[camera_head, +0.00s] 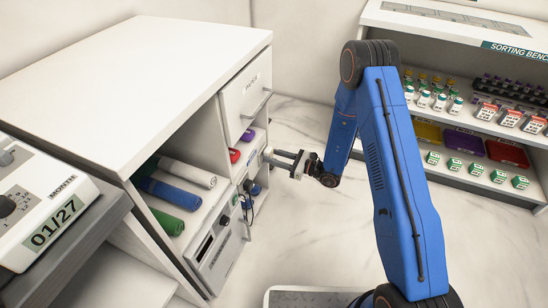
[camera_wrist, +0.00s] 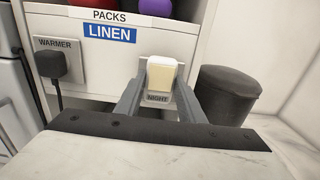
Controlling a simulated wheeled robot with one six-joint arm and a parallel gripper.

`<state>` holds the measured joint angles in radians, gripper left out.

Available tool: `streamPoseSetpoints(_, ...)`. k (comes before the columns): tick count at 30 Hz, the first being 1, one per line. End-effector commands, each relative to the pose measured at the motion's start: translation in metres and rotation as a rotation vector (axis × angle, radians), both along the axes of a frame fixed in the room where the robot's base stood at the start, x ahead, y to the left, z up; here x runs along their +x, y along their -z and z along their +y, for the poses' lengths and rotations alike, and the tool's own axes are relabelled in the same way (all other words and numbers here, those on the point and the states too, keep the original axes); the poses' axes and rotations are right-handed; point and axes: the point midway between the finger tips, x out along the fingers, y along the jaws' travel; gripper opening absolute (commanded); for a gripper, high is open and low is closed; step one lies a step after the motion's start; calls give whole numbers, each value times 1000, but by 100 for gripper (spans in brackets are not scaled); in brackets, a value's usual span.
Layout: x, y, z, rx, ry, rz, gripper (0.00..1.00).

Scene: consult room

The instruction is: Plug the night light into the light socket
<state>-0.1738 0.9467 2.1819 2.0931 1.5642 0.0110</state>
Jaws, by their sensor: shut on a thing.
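The night light (camera_wrist: 161,76), a small block with a cream-yellow front and a pale body, is in the middle of the wrist view. My gripper (camera_wrist: 160,92) is shut on it, one grey finger on each side. A "NIGHT" label (camera_wrist: 157,98) shows at its lower end; I cannot tell whether it belongs to the light or to something behind. The light socket is not clearly seen, and the night light covers the cabinet face behind it. In the head view my gripper (camera_head: 275,156) is at the cabinet's right face; whether the light touches it cannot be told.
The white cabinet (camera_wrist: 205,47) has a "LINEN" label and a shelf with red and purple rolls above. A black plug (camera_wrist: 50,64) sits in the "WARMER" socket (camera_wrist: 72,48) at left. A dark bin (camera_wrist: 229,92) stands at right. The sorting bench (camera_head: 470,35) is farther right.

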Motion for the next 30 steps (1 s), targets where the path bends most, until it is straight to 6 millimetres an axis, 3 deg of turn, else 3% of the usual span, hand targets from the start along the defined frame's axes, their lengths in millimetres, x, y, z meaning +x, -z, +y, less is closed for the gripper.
streamPoseSetpoints(11,2,0,6,0,0,0,12)
streamPoseSetpoints(12,2,0,6,0,0,0,40)
streamPoseSetpoints(15,2,0,6,0,0,0,57)
streamPoseSetpoints(25,1,0,3,0,1,1,57)
streamPoseSetpoints(30,-4,0,-14,0,3,2,57)
